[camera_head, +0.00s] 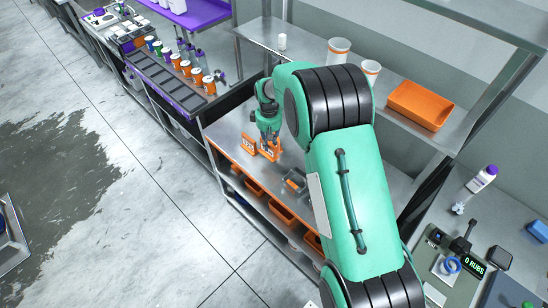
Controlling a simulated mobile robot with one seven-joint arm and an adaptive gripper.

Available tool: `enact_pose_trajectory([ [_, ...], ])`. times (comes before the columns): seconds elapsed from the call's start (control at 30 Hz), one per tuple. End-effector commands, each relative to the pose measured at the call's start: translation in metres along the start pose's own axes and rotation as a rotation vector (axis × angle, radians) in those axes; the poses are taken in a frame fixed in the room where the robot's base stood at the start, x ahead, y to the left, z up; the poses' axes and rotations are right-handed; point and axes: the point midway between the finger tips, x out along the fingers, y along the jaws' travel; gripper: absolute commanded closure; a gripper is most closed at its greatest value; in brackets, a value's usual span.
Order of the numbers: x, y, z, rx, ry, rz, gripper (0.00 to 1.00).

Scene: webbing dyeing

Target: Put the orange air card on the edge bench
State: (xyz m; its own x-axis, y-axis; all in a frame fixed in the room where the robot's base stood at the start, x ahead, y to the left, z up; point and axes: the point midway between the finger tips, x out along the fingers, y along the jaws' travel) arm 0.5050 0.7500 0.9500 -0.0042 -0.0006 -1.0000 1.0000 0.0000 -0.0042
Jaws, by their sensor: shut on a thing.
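My gripper (269,143) points down over the steel bench (228,133) with the orange front edge, in the middle of the view. It is shut on a small orange piece, which I take to be the orange air card (272,154). The card is upright between the fingers, close to the bench top; I cannot tell whether it touches it. A second orange piece with pale markings (249,145) stands just left of the fingers, near the front edge. My arm hides the right part of the bench.
A small clear tray (294,181) sits on the bench right of my gripper. A steel shelf (300,42) runs above the back, with white cups (338,50) and an orange tray (420,105). Orange bins (283,217) sit below. Several orange-banded jars (185,68) stand at the left.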

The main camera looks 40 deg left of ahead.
Motion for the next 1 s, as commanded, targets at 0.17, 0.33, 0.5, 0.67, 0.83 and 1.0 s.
enact_pose_trajectory([
  [0.17, 0.025, 0.0, 0.001, 0.0, -0.001, -0.001, 1.0],
  [0.33, 0.035, 0.0, 0.0, 0.0, 0.001, 0.0, 1.0],
  [0.5, 0.035, 0.0, 0.0, 0.0, 0.001, 0.001, 1.0],
  [0.67, 0.036, 0.0, 0.0, 0.0, 0.0, 0.0, 1.0],
  [0.83, 0.048, 0.0, 0.0, 0.0, -0.001, -0.001, 1.0],
  [1.0, 0.066, 0.0, 0.0, 0.0, 0.0, 0.0, 1.0],
])
